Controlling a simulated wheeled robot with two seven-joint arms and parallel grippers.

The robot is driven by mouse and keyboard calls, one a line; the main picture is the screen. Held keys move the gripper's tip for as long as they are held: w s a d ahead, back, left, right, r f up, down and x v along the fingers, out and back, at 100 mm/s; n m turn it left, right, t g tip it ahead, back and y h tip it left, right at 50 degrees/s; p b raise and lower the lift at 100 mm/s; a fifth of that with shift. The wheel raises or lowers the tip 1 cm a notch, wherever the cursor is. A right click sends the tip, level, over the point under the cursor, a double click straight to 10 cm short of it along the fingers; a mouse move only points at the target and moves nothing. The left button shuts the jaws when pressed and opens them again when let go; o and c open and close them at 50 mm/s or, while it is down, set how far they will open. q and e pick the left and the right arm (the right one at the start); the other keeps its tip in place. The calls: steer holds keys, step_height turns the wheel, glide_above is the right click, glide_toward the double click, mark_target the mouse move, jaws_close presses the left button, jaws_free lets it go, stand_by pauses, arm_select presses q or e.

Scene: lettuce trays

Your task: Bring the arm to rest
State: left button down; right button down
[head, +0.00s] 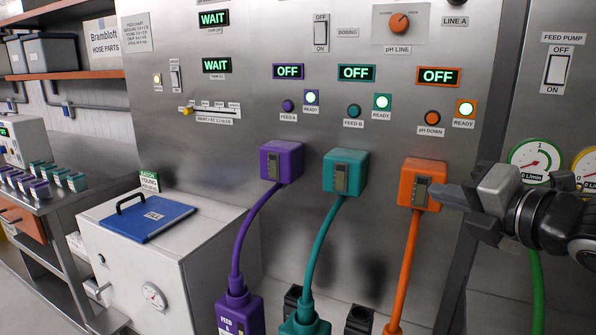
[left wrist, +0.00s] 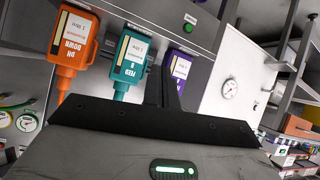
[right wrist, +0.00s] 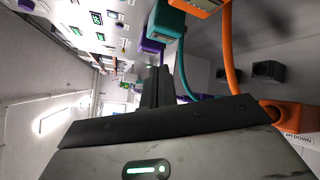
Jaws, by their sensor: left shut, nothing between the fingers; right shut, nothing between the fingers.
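My right gripper (head: 447,197) comes in from the right in the head view. Its fingers are together and empty, and their tips overlap the right edge of the orange connector (head: 408,185). I cannot tell whether they touch it. My left gripper is outside the head view. In the left wrist view its fingers (left wrist: 170,85) are shut and empty, in front of the bottles, between the teal bottle (left wrist: 130,60) and the purple bottle (left wrist: 178,72).
The steel panel holds a purple connector (head: 281,161) and a teal connector (head: 345,171), with hoses hanging below. A green hose (head: 537,290) and gauges (head: 535,160) are at right, near my right arm.

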steer(key=s+a+f+m+g, duration=0.1)
steer(key=s+a+f+m, duration=0.1)
steer(key=f+m, duration=0.45)
steer(key=s+a+f+m, duration=0.2)
steer(key=a+f+m, duration=0.1)
steer(key=f, duration=0.6)
steer(key=s+a+f+m+g, duration=0.1)
steer(key=s+a+f+m, duration=0.1)
steer(key=f+m, duration=0.45)
arm_select(q)
steer(key=shift+s+a+f, duration=0.15)
steer(key=shift+s+f, duration=0.35)
steer(key=shift+f, duration=0.25)
arm_select(e)
steer(key=s+f+m+g+h, duration=0.1)
steer(key=s+f+m+h, duration=0.2)
steer(key=s+f+m, duration=0.8)
steer(key=s+f, duration=0.3)
steer(key=f, duration=0.2)
steer(key=shift+s+a+f+g, duration=0.25)
steer(key=shift+a+f+g, duration=0.15)
arm_select(q)
steer(key=shift+w+r, duration=0.1)
stand_by(0.6)
